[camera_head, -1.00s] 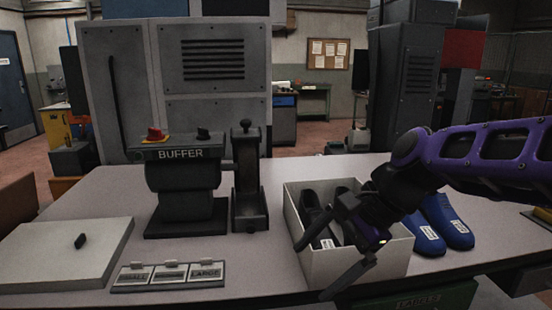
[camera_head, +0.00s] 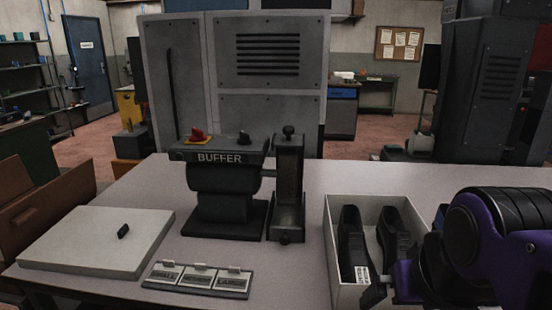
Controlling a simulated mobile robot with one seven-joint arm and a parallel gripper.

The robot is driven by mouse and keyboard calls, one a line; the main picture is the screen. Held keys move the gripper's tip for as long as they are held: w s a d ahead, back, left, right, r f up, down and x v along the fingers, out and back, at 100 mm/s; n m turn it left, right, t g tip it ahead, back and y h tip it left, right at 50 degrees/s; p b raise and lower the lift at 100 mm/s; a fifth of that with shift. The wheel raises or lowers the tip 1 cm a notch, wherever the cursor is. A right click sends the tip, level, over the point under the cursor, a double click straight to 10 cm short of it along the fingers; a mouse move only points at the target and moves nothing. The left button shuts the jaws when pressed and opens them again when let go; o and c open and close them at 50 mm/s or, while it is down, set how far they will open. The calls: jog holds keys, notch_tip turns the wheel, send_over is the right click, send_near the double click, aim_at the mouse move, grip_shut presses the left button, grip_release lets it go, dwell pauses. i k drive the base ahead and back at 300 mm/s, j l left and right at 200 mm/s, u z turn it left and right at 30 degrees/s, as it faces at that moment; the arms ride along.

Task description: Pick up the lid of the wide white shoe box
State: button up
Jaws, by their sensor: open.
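The white lid (camera_head: 85,240) lies flat on the left of the table, with a small dark handle (camera_head: 123,231) on its top. The open white box (camera_head: 343,288) stands at the right front with a pair of black shoes (camera_head: 354,242) inside; one has a white label. My gripper (camera_head: 378,291) is low over the right front of the box, partly hidden by my own arm and the frame's bottom edge. It is open and well to the right of the lid, with nothing seen in it.
A buffer machine (camera_head: 218,185) stands mid-table between the lid and the box, with a dark upright press-like stand (camera_head: 288,190) beside it. A plate of small labelled tiles (camera_head: 198,279) lies at the front. Bare tabletop (camera_head: 150,185) lies behind the lid.

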aim_at(117, 244)
jog(key=k+u, duration=0.2)
jog(key=u, duration=0.3)
jog(key=k+u, duration=0.15)
jog(key=u, duration=0.35)
jog(key=k+j+u, duration=0.15)
jog(key=u, duration=0.35)
jog(key=z, duration=1.6)
jog(key=u, duration=1.1)
jog(key=i+j+z, duration=0.15)
jog(key=j, duration=0.2)
jog(key=i+j+z, duration=0.1)
jog(key=j, duration=0.25)
jog(key=i+j+z, duration=0.15)
jog(key=i+j, duration=0.15)
jog(key=j, duration=0.1)
